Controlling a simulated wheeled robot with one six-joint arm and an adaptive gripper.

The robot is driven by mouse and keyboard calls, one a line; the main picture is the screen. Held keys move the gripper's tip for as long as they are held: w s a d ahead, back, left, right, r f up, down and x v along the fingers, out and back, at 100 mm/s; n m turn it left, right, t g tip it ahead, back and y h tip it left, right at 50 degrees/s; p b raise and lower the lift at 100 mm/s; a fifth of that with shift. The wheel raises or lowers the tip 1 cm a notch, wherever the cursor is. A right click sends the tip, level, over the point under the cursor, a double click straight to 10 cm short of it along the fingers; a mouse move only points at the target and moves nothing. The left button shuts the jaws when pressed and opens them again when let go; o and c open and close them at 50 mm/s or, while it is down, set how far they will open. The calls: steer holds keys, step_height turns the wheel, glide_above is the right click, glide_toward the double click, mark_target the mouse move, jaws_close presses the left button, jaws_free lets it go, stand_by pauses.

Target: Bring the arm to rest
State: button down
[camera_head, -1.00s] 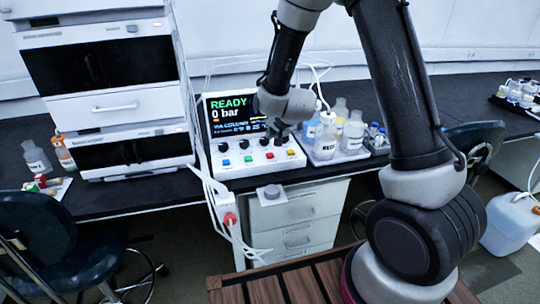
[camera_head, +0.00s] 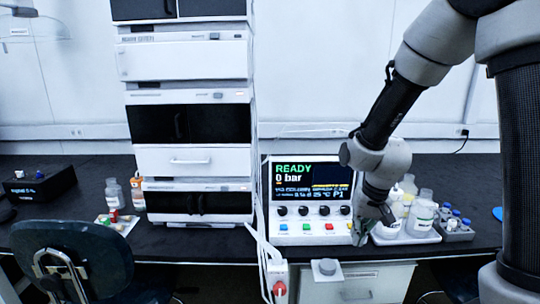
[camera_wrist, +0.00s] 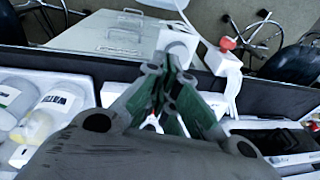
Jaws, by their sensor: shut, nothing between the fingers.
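My arm comes in from the upper right in the head view and bends down toward the bench. My gripper (camera_head: 362,232) hangs at the right end of the control box (camera_head: 312,232), partly in front of it. Whether it touches the box cannot be told. In the wrist view its greenish fingers (camera_wrist: 170,82) are close together with nothing held. The box's screen (camera_head: 312,180) reads READY and 0 bar, above a row of dark knobs and coloured buttons.
A tray of bottles (camera_head: 422,218) and a small vial rack (camera_head: 455,228) stand close right of my gripper. The chromatography stack (camera_head: 190,120) rises left of the box. A grey button (camera_head: 326,268) sits at the front edge. A red-ended white power strip (camera_head: 278,280) hangs below. A chair (camera_head: 70,260) stands front left.

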steer(key=s+d+r+t, duration=0.1)
steer(key=s+d+r, duration=0.5)
steer(key=s+r, duration=0.3)
steer(key=s+d+r+n+t+h, duration=0.1)
steer(key=s+d+r, duration=0.5)
steer(key=s+r, duration=0.3)
step_height(320, 180, up, 2)
steer(key=shift+s+r+t, duration=0.2)
steer(key=shift+s+t, duration=0.05)
steer(key=shift+t, duration=0.15)
